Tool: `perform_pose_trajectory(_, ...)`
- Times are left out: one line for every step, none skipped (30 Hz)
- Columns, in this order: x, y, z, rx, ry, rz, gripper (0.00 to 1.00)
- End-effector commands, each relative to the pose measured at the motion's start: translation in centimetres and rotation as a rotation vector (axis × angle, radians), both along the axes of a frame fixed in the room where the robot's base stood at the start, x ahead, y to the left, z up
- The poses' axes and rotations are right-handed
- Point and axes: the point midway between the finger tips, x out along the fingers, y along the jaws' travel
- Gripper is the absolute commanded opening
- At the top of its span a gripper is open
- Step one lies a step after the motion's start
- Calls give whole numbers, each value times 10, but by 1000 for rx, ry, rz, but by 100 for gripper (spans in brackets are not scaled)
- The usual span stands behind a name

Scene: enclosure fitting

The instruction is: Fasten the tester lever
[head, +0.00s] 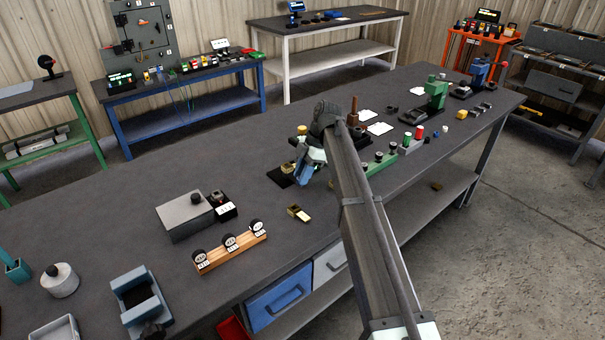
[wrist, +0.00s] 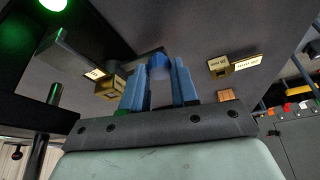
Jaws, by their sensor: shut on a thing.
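My gripper (head: 304,178) is low over the bench, at a small dark tester base (head: 281,178) with a brass unit (head: 288,167) on it. In the wrist view its two blue fingers are shut on a round blue knob (wrist: 160,66), which looks like the end of the tester lever. The rest of the lever is hidden. The brass unit with a pale label (wrist: 110,86) shows left of the fingers in the wrist view, and a green lamp (wrist: 54,4) is lit at the upper left. A second brass unit (wrist: 219,67) lies apart on the bench, right of the fingers.
A wooden block with several dials (head: 230,250) and a grey box (head: 185,215) stand on the near bench.

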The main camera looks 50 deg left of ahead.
Motion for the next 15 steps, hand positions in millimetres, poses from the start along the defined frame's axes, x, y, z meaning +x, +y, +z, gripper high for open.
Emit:
perform_pose_trajectory(1, 0, 0, 0, -2, 0, 30)
perform_pose_trajectory(2, 0, 0, 0, -2, 0, 32)
perform_pose_trajectory(2, 0, 0, 0, -2, 0, 36)
perform_pose_trajectory(1, 0, 0, 0, -2, 0, 39)
perform_pose_trajectory(1, 0, 0, 0, -2, 0, 42)
perform_pose_trajectory(1, 0, 0, 0, -2, 0, 46)
perform_pose_trajectory(1, 0, 0, 0, -2, 0, 49)
perform_pose_trajectory(1, 0, 0, 1, -1, 0, 52)
perform_pose_trajectory(1, 0, 0, 1, -1, 0, 54)
perform_pose_trajectory(1, 0, 0, 1, -1, 0, 54)
perform_pose_trajectory(1, 0, 0, 1, -1, 0, 54)
perform_pose_trajectory(1, 0, 0, 0, -1, -1, 54)
perform_pose_trajectory(1, 0, 0, 1, -1, 0, 54)
perform_pose_trajectory(1, 0, 0, 0, -1, -1, 54)
perform_pose_trajectory(1, 0, 0, 0, -1, -1, 54)
